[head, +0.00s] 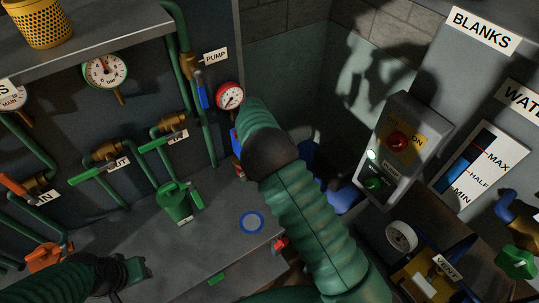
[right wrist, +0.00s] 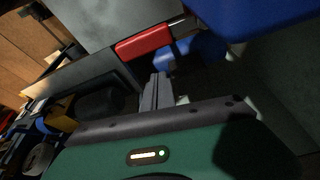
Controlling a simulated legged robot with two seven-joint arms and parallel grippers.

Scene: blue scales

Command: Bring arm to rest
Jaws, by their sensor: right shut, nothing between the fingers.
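My left gripper (head: 134,268) is low at the left of the head view, over the grey bench (head: 215,240). Its finger opening is too small and dark to judge.
A green fixture (head: 178,202) and a blue ring (head: 251,222) are on the bench. Pipes and valves (head: 110,150) line the back panel. A control box with red and green buttons (head: 405,145) stands at right. A yellow basket (head: 39,22) sits on the upper shelf.

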